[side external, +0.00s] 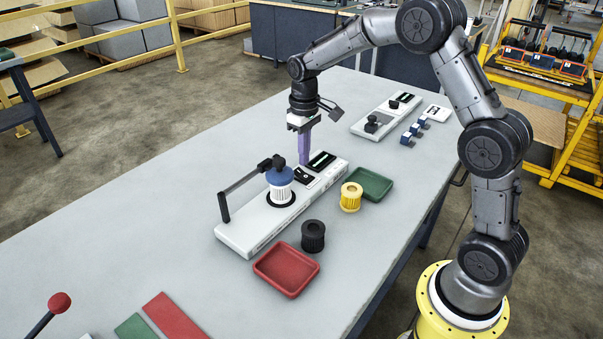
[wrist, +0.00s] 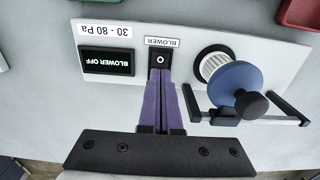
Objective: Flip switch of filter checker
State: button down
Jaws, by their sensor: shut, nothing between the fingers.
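The filter checker (side external: 240,235) is a long white box on the table, with a white filter under a blue cap (side external: 280,176) and a black lever (side external: 238,192). In the wrist view, its switch (wrist: 161,59) is a black rocker marked with a white circle, below the label "BLOWER". The display (wrist: 107,61) beside it reads "BLOWER OFF". My gripper (wrist: 163,75) has purple fingers, shut together and empty. The fingertips are at the near edge of the switch, over it or touching it; I cannot tell which. In the side view, my gripper (side external: 304,163) points down at the checker's far part.
A yellow filter (side external: 351,196), a black filter (side external: 313,236), a green tray (side external: 371,184) and a red tray (side external: 287,270) stand right of the checker. Another white device (side external: 387,115) and small blue blocks (side external: 415,130) lie farther back.

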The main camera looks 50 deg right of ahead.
jog(key=shift+r, duration=1.8)
notch_tip(320, 180, up, 10)
jog(key=t, duration=0.2)
send_over(304, 176)
jog(key=s+a, duration=0.3)
jog(key=s+a+r+n+t, duration=0.1)
jog(key=s+r, duration=0.2)
jog(key=s, duration=0.2)
jog(key=s+a+r+t, duration=0.1)
jog(key=s+a+r, duration=0.1)
jog(key=s, duration=0.3)
jog(key=s+a+f, duration=0.1)
jog(key=s+f, duration=0.2)
jog(key=s, duration=0.4)
jog(key=s+a+f+m+t, duration=0.1)
jog(key=s+f, duration=0.2)
jog(key=s, duration=0.5)
jog(key=shift+s+f+t, duration=0.15)
jog(key=shift+t, duration=0.15)
